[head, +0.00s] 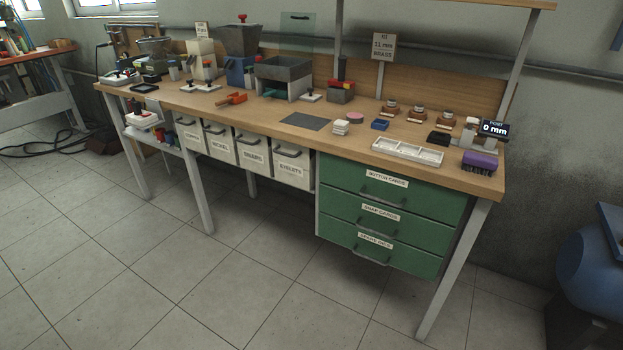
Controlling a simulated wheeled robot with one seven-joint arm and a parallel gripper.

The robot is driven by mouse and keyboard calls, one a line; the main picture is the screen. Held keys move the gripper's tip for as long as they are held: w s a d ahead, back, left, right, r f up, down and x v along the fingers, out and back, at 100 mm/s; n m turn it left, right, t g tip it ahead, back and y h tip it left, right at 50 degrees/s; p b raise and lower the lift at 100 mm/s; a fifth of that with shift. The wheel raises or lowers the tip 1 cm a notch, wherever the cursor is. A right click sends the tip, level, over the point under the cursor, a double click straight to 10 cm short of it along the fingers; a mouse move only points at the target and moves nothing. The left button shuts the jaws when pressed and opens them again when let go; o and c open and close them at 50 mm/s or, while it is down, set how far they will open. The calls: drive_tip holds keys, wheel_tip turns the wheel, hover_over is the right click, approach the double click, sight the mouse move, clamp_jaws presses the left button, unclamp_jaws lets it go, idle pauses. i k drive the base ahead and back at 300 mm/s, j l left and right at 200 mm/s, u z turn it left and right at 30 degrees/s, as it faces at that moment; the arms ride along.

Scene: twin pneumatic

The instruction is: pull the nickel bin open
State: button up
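The nickel bin (220,155) is a white bin under the workbench, second from the left in a row of similar white bins. Its label is small but appears to read NICKEL. A dark handle (213,129) runs across its upper front. Its front looks level with its neighbours, so it appears closed. My gripper is not in view.
A white bin (189,140) stands left of it, and two more (253,165), (292,178) stand right. Green drawers (385,213) are further right. A bench leg (197,190) stands below the left bins. The tiled floor in front is clear.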

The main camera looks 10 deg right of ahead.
sight(223, 146)
drive_tip(key=i+u, duration=0.15)
drive_tip(key=i, duration=0.15)
drive_tip(key=i+j+z, duration=0.1)
drive_tip(key=i+j, duration=0.65)
drive_tip(key=i+j+z, duration=0.1)
drive_tip(key=i+j, duration=0.65)
drive_tip(key=i+j+z, duration=0.1)
drive_tip(key=i+j, duration=0.65)
drive_tip(key=j, duration=0.2)
